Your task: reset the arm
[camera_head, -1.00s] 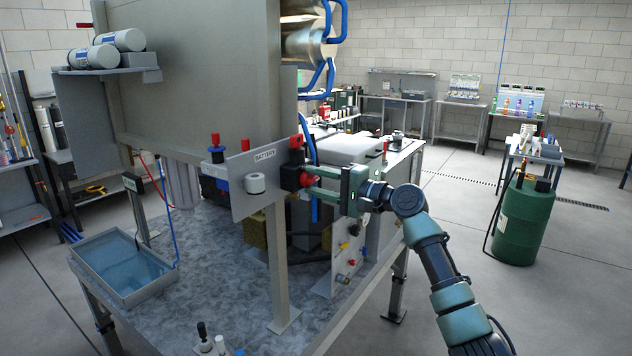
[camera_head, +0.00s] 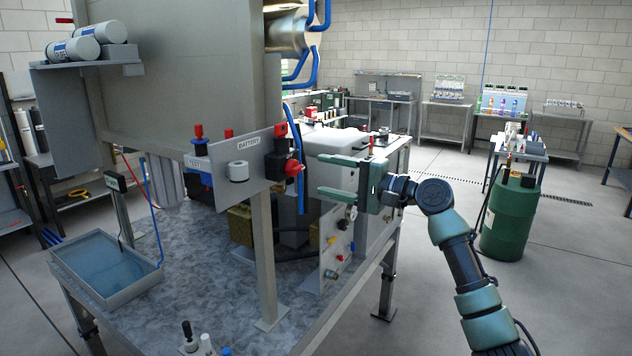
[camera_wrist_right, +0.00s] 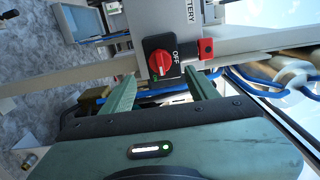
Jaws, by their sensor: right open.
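My right gripper (camera_head: 328,175) is open and empty in the head view. Its two green fingers point left at the red rotary knob (camera_head: 293,168) of the battery switch, with a gap between fingertips and knob. In the right wrist view the red knob (camera_wrist_right: 161,62) sits on a black housing beside the word OFF, ahead of and between the open fingers (camera_wrist_right: 160,88). The grey plate (camera_head: 240,172) labelled BATTERY carries the switch. My left gripper does not show in any view.
A steel post (camera_head: 264,260) stands below the plate. A water tray (camera_head: 105,268) sits at the bench's left.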

